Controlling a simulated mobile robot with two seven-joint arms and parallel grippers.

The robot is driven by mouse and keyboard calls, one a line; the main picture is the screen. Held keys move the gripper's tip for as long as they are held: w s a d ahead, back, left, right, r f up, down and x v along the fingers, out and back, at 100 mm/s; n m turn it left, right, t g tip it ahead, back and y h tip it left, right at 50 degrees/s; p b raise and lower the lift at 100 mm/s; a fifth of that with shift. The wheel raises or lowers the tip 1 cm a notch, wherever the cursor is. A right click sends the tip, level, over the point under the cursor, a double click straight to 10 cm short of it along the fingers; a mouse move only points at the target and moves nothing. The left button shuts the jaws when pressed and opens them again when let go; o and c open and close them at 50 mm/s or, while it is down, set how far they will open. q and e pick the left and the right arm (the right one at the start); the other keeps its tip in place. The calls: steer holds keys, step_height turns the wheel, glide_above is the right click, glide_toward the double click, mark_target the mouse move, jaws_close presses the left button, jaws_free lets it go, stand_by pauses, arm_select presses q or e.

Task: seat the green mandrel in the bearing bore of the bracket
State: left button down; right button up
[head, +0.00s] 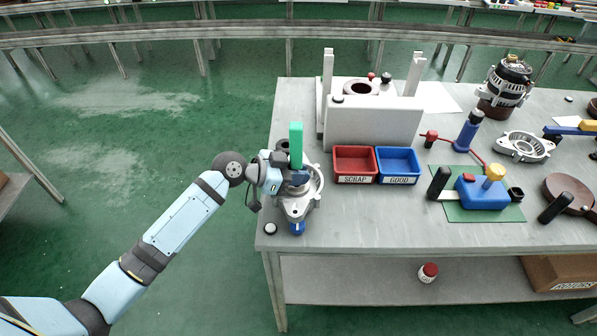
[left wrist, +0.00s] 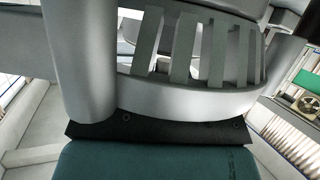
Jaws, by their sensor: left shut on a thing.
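The green mandrel (head: 296,138) stands upright in the head view, at the left end of the bench. My left gripper (head: 294,179) is shut on its lower part. The silver bracket (head: 298,208) is directly below and around the gripper in that view. The gripper hides the mandrel's lower end and the bearing bore, so I cannot tell whether the mandrel is in the bore or above it. In the left wrist view the bracket's slotted metal housing (left wrist: 185,100) fills the upper middle, very close. The mandrel cannot be made out there. My right gripper is not in view.
Behind stands a grey fixture (head: 372,126) with two posts. Right of the bracket are a red SCRAP bin (head: 355,180) and a blue GOOD bin (head: 398,180). A blue tool (head: 480,194) lies on a green mat. A black knob (head: 270,229) sits near the bench's front-left corner.

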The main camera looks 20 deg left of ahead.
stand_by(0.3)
arm_select(q)
steer(key=shift+b, duration=0.4)
stand_by(1.5)
steer(key=shift+f+b, duration=0.45)
steer(key=shift+b, duration=0.45)
stand_by(1.6)
